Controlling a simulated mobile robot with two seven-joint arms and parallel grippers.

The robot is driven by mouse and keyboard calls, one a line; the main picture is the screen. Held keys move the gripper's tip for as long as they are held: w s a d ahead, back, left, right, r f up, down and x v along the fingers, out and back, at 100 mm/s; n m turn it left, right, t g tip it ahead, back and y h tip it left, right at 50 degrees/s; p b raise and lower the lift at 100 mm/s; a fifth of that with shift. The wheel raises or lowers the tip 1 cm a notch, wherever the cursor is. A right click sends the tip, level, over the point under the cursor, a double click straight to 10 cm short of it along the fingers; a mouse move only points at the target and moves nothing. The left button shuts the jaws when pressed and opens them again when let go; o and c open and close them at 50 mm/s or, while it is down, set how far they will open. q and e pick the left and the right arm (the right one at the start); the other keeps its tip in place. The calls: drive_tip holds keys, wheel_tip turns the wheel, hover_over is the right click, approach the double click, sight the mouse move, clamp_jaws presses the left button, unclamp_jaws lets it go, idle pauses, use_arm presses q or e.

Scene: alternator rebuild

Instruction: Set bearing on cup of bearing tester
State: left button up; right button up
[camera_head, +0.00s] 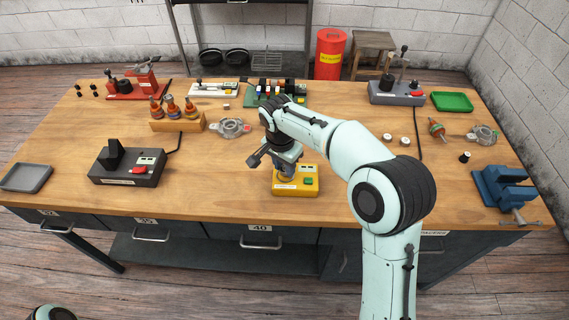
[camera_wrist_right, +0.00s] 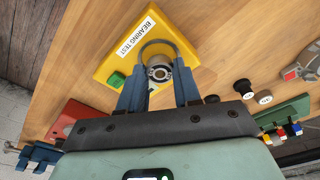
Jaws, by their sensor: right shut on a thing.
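The yellow bearing tester (camera_head: 296,181) stands near the front edge of the bench, with a green button on top. In the right wrist view its face, labelled "BEARING TEST" (camera_wrist_right: 137,39), lies straight beyond the fingers. My right gripper (camera_head: 280,166) points down over the tester's left part. In the right wrist view the blue fingers of my right gripper (camera_wrist_right: 160,78) are shut on a small metal bearing (camera_wrist_right: 160,73) with a dark hole. The bearing is over the cup area. The cup is largely hidden, and I cannot tell whether the bearing touches it. My left gripper is not in view.
A black tester box (camera_head: 128,166) stands to the left and a grey tray (camera_head: 26,177) at the left end. A blue vise (camera_head: 500,187) is at the right end.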

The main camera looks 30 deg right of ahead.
drive_tip(key=shift+f+b, duration=0.3)
drive_tip(key=shift+f, duration=0.35)
idle(0.4)
idle(0.5)
drive_tip(key=o, duration=1.1)
drive_tip(key=shift+f, duration=0.1)
